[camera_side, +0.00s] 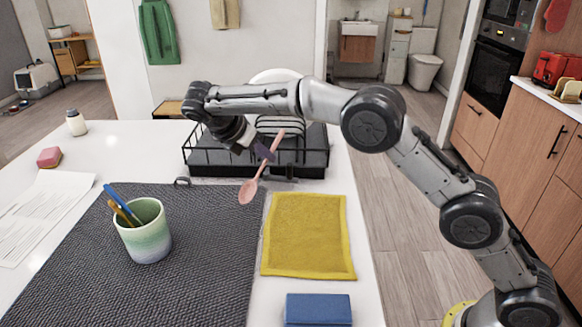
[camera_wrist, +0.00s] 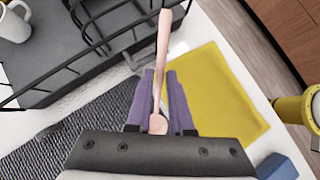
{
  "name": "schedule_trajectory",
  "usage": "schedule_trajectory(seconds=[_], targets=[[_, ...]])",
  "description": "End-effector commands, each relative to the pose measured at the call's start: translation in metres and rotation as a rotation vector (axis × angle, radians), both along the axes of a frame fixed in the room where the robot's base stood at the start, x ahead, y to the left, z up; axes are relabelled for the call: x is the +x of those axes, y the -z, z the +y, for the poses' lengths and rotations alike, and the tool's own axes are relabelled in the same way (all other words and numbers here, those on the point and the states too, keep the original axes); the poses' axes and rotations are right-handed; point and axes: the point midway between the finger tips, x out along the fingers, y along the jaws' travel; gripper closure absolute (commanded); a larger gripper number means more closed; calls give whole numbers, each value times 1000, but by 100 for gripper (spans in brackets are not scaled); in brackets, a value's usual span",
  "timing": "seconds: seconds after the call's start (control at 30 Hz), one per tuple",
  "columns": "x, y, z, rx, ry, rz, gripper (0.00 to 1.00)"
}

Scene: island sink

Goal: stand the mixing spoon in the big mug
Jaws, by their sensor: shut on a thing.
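The mixing spoon (camera_side: 249,190) is pinkish wood and hangs tilted in my gripper (camera_side: 266,153), with its bowl low and its handle end up to the right. In the wrist view the spoon (camera_wrist: 163,50) lies between the purple fingers of my gripper (camera_wrist: 162,85), which are shut on its handle. The spoon is above the dark mat's far right part, in front of the dish rack. The big mug (camera_side: 147,240), pale green to blue, stands upright on the mat at the left, apart from my gripper. It holds a blue and a brownish utensil (camera_side: 117,198).
A black wire dish rack (camera_side: 200,160) stands behind the spoon; a white mug (camera_wrist: 14,25) shows there in the wrist view. A yellow cloth (camera_side: 308,235) and a blue block (camera_side: 318,309) lie to the right. The dark mat (camera_side: 215,270) is clear between mug and cloth.

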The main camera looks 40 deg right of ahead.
Motion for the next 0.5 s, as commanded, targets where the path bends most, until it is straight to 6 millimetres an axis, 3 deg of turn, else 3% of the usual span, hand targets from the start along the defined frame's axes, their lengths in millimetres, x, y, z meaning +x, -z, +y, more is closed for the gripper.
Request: schedule_trajectory(seconds=[0.27, 0.5], targets=[[28, -52, 80, -319, -592, -145, 100], [36, -100, 167, -503, -995, -376, 100]])
